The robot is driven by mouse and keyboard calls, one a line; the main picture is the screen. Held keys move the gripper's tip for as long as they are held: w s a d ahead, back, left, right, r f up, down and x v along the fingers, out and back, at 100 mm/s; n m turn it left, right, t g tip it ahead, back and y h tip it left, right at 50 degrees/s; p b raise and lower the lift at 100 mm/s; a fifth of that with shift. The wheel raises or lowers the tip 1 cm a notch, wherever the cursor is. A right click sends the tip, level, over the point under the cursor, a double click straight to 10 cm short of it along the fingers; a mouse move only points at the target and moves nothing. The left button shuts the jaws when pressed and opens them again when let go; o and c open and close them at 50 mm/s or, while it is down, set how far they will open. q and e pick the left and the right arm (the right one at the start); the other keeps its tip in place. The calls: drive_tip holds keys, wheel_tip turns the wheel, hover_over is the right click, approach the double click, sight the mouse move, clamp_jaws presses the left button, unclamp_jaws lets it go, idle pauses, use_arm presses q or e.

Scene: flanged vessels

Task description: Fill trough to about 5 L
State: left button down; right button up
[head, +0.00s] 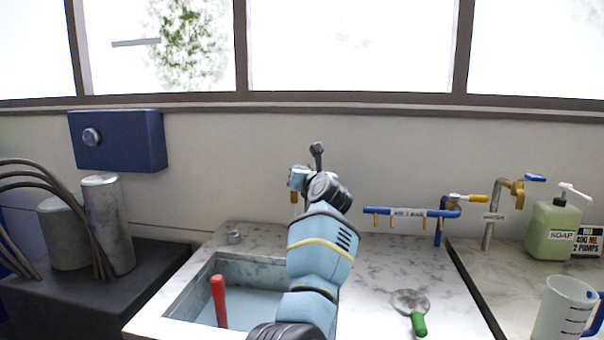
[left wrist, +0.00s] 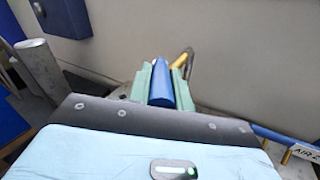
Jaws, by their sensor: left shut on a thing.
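The trough (head: 215,262) is a stone basin sunk in the counter, left of my left arm in the head view. Its bottom looks pale blue; I cannot tell how much water is in it. My left gripper (left wrist: 161,80) is shut on a blue tap handle (left wrist: 161,88) in the left wrist view, with a brass pipe (left wrist: 184,60) just behind. In the head view my left arm reaches over the trough's right side toward the wall and hides most of the tap. My right gripper is not in view.
A red handle (head: 219,300) stands up in the trough. A green-handled round tool (head: 418,322) lies on the counter to the right. A blue air pipe (head: 380,211), another brass tap (head: 515,188), a soap bottle (head: 552,230) and a measuring jug (head: 564,308) stand farther right. Grey cylinders (head: 107,225) stand left.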

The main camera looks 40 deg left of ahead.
use_arm(q)
drive_tip(key=c, duration=1.3)
unclamp_jaws()
drive_tip(key=shift+v, duration=3.9)
